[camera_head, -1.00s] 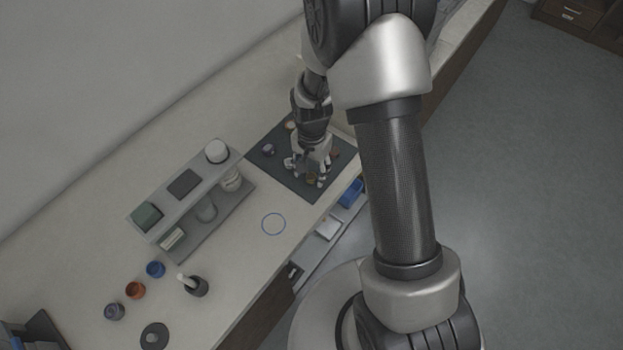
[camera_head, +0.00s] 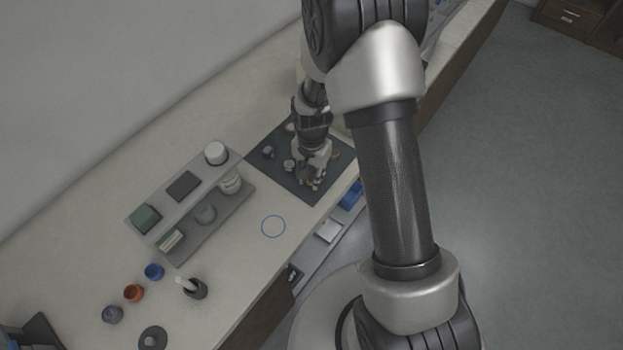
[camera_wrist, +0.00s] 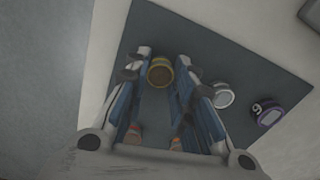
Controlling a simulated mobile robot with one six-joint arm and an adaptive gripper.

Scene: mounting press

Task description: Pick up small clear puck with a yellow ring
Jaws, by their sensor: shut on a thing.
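The small clear puck with a yellow ring (camera_wrist: 160,74) shows between my fingertips in the wrist view, over the dark mat (camera_wrist: 205,52). My gripper (camera_wrist: 164,64) is shut on it, with one finger on each side. In the head view, my gripper (camera_head: 311,181) is low over the front part of the mat (camera_head: 300,194), and the puck cannot be made out clearly there. I cannot tell whether the puck still touches the mat.
A white-ringed puck (camera_wrist: 222,96) and a purple-ringed puck (camera_wrist: 268,114) are on the mat, right of my fingers in the wrist view. A raised shelf (camera_head: 160,203) with containers stands to the left. Bench around the blue circle (camera_head: 273,227) is clear.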

